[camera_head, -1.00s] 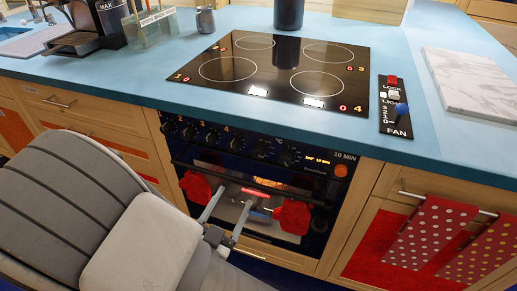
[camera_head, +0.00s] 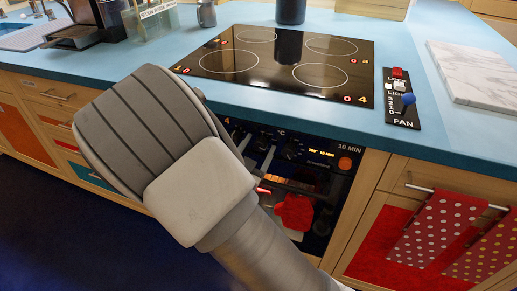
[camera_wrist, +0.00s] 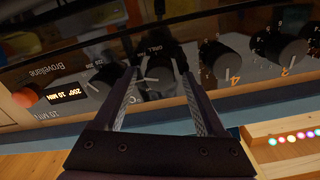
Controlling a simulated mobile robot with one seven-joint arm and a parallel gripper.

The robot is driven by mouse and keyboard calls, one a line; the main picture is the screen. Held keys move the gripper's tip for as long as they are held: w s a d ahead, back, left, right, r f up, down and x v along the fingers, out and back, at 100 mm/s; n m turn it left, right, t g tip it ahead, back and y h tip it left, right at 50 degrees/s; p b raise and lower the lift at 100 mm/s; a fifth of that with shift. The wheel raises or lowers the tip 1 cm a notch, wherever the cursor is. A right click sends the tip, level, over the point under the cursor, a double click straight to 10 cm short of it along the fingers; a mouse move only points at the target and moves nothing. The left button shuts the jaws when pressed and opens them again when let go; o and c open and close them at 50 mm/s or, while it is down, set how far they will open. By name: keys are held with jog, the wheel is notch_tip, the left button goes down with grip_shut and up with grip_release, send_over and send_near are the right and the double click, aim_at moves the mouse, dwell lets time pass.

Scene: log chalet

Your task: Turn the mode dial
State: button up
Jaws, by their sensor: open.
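The oven's control panel (camera_head: 325,153) has a row of black knobs. In the wrist view, which shows the panel upside down, the mode dial (camera_wrist: 162,68) is the dark knob by the word GRILL. My gripper (camera_wrist: 158,77) is open, with one finger on each side of this dial in the picture. I cannot tell whether the fingers touch it. In the head view my gripper (camera_head: 257,153) is at the panel, and my forearm hides part of the knob row.
The °C knob (camera_wrist: 103,77) and the knob marked 4 (camera_wrist: 222,60) flank the dial closely. A lit display (camera_head: 320,154) and an orange button (camera_head: 345,163) are on the panel. The counter edge (camera_head: 300,114) juts above; red mitts (camera_head: 293,212) hang below.

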grip_shut()
dwell(0.4)
jog(key=shift+r+n+p, duration=0.1)
jog(key=shift+n+p, duration=0.2)
jog(key=shift+p, duration=0.1)
jog(key=n+p, duration=0.3)
jog(key=shift+r+n, duration=0.1)
jog(key=shift+n, duration=0.3)
jog(key=n+p, duration=0.4)
jog(key=n, duration=0.2)
jog(key=shift+a+p, duration=0.1)
jog(key=shift+p, duration=0.3)
jog(key=n+p, duration=0.1)
jog(key=n, duration=0.1)
jog(key=n+p, duration=0.2)
jog(key=n, duration=0.1)
jog(key=shift+w+f+n, duration=0.1)
jog(key=shift+f+n, duration=0.1)
jog(key=shift+n, duration=0.1)
jog(key=n+p, duration=0.2)
jog(key=n, duration=0.3)
jog(key=shift+f, duration=0.15)
jog(key=shift+n, duration=0.4)
